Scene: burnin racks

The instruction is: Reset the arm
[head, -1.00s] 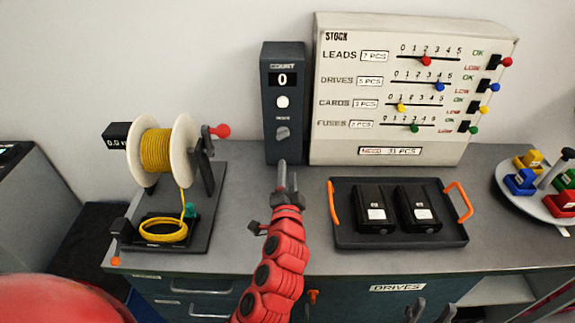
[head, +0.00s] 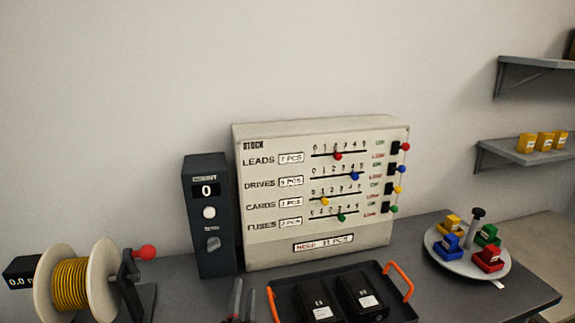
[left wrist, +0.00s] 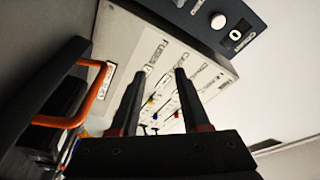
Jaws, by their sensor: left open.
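My left gripper (head: 243,290) is at the bottom edge of the head view, in front of the gap between the count box and the tray. Only its two dark fingers show there. In the left wrist view the two fingers (left wrist: 158,75) stand apart with nothing between them, and the white stock panel is behind them. The rest of my left arm is out of the head view. My right gripper is not in view.
The count box (head: 208,250) reads 0, beside the stock panel (head: 270,225). A black tray (head: 400,306) with orange handles holds two drives. A cable spool (head: 100,285) stands left, a round turntable (head: 460,267) with coloured blocks right. Shelves (head: 530,156) hang at right.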

